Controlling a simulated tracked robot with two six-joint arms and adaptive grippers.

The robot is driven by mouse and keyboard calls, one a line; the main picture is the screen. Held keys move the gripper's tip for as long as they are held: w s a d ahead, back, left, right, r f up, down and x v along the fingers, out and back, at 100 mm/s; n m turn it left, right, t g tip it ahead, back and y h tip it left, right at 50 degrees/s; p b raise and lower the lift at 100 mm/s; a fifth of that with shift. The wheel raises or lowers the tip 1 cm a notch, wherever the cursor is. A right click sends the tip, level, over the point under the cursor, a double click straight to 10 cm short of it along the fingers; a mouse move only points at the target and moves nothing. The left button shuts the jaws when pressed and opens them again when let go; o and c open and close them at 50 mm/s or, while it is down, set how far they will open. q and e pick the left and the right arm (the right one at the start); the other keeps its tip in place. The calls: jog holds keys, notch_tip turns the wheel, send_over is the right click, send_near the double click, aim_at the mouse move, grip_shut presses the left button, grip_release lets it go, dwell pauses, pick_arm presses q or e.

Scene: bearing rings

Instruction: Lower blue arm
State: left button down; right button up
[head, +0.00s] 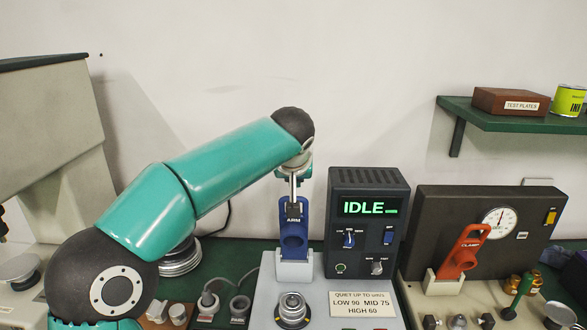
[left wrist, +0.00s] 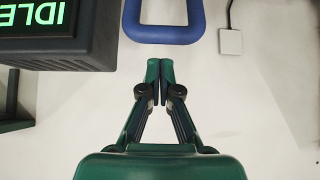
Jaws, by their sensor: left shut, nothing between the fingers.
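Contact cannot be judged. In the head view my left forearm reaches over from the left and its wrist is above the blue arm; the fingers are hard to make out there. My right gripper is not visible.
A dark box (head: 367,260) with an IDLE display stands right of the blue arm. A round metal fitting (head: 292,308) sits in front. A red clamp lever (head: 462,255) and gauge housing (head: 520,255) are further right. A green shelf (head: 540,123) hangs on the wall.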

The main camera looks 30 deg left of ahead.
pick_arm(q)
jog(key=shift+s+d+f, duration=0.15)
jog(key=shift+s+d, duration=0.1)
jog(key=shift+s, duration=0.2)
jog(key=shift+s+d+f, duration=0.1)
jog(key=shift+s+d, duration=0.15)
jog(key=shift+s, duration=0.2)
jog(key=shift+s+d+f, duration=0.15)
jog(key=shift+f, duration=0.1)
